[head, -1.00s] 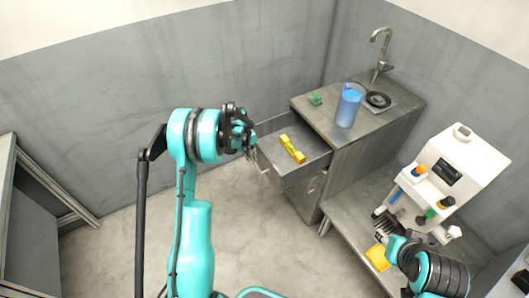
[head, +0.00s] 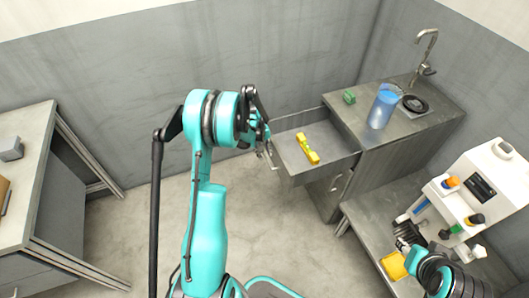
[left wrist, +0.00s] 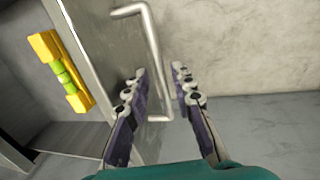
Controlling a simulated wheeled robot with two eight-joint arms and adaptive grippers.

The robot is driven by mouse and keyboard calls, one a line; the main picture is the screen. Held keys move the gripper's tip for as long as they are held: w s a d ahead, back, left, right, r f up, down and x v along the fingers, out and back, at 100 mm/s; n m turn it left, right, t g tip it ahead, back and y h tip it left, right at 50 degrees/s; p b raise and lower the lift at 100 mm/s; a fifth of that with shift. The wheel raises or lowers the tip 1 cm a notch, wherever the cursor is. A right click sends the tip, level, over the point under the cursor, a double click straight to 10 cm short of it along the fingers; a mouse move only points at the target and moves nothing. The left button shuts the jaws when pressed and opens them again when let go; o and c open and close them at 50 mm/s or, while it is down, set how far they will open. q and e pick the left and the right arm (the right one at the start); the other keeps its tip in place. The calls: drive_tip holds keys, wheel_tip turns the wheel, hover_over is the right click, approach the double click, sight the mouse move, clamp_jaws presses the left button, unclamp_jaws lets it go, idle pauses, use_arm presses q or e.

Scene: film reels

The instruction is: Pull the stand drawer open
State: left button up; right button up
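The stand drawer (head: 338,166) is pulled well out of the grey metal stand (head: 343,204), with a yellow level (head: 308,148) lying inside. My left gripper (head: 268,150) is at the drawer's front. In the left wrist view its two fingers (left wrist: 160,82) are apart, on either side of the drawer's metal bar handle (left wrist: 155,50); gaps show between the bar and the fingers, and I cannot tell whether either touches it. The level shows there too (left wrist: 62,72). My right gripper (head: 406,247) is low at right near a yellow object (head: 393,265); its fingers are unclear.
A white machine (head: 480,185) stands on a lower bench at right. A table (head: 30,180) is at left. The floor between is clear.

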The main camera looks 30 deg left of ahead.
use_arm(q)
wheel_tip(320, 180, up, 12)
drive_tip(key=s+a, duration=0.1)
drive_tip(key=shift+s+a, duration=0.25)
drive_tip(key=shift+s, duration=0.15)
drive_tip(key=shift+f, duration=0.1)
idle(0.4)
drive_tip(key=s+d+r+m+t+y, duration=0.15)
drive_tip(key=s+d+r+m, duration=0.35)
drive_tip(key=s+d+r, duration=0.55)
drive_tip(key=s+d+m+t, duration=0.4)
drive_tip(key=s+d+m, duration=0.1)
drive_tip(key=s+d, duration=0.4)
drive_tip(key=shift+s+d+r, duration=0.3)
drive_tip(key=shift+s+r, duration=0.15)
drive_tip(key=shift+s, duration=0.35)
